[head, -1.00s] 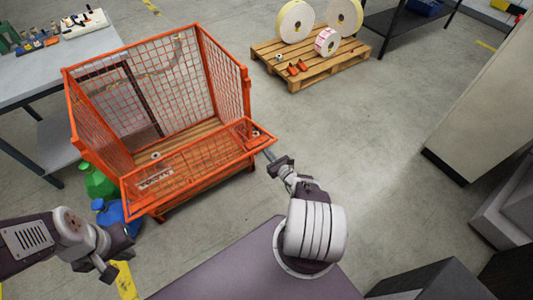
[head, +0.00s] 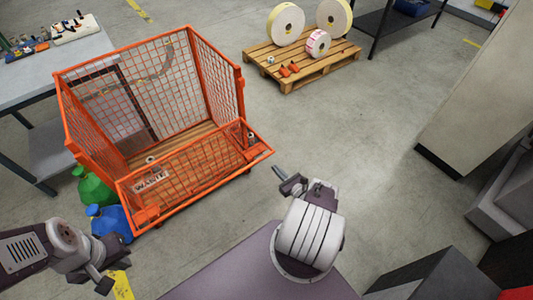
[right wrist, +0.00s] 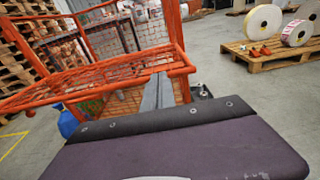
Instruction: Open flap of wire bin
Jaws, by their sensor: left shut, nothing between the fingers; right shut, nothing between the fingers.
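The orange wire bin (head: 208,70) stands at the left of the head view, its mesh front flap (head: 205,170) facing me. The flap leans outward from the bin, with a white sign (head: 150,182) on it; its exact angle is hard to tell. In the right wrist view the flap (right wrist: 80,78) spreads to the left. My right gripper (head: 278,172) is shut and empty, just right of the flap's right outer corner, with a small gap in the head view. Its fingers also show in the right wrist view (right wrist: 158,90). My left gripper (head: 104,286) is shut and empty at the lower left.
A workbench (head: 60,78) is behind left. A pallet (head: 310,65) with label rolls stands at the back. A beige cabinet (head: 485,95) is right. Floor between is clear.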

